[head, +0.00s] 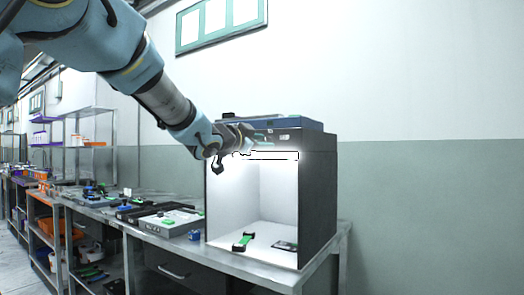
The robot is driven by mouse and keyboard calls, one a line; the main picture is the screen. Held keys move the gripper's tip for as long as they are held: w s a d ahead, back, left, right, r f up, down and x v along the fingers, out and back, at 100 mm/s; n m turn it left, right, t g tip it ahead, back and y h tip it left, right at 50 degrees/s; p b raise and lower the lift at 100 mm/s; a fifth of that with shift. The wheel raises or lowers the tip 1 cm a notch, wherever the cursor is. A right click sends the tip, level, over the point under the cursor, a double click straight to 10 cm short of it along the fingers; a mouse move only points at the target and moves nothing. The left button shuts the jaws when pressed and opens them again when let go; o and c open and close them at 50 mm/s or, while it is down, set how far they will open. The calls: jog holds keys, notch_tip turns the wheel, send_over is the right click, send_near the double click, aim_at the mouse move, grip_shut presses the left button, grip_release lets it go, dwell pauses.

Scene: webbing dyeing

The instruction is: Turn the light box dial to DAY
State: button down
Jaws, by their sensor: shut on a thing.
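The light box (320,190) stands on the bench, a dark cabinet with a brightly lit white inside and an open front. My gripper (250,138) is at the upper front panel of the box, reaching in from the upper left. It is shut on the dial there. The dial itself is hidden by the gripper, and its setting and the DAY mark cannot be read. A green-and-black piece (243,241) and a dark flat piece (285,245) lie on the floor of the box.
A blue-grey case (290,122) lies on top of the box. The metal bench (262,270) carries trays and a small blue item (195,235) left of the box. Shelving (88,130) stands farther left. The wall at right is clear.

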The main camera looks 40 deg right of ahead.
jog(key=shift+f+m+b, duration=0.1)
jog(key=shift+m+b, duration=0.25)
jog(key=shift+m, duration=0.25)
jog(key=c, duration=0.5)
grip_release()
jog(key=b+v, duration=0.1)
jog(key=v, duration=0.9)
jog(key=shift+a+b, duration=0.3)
jog(key=shift+a, duration=0.1)
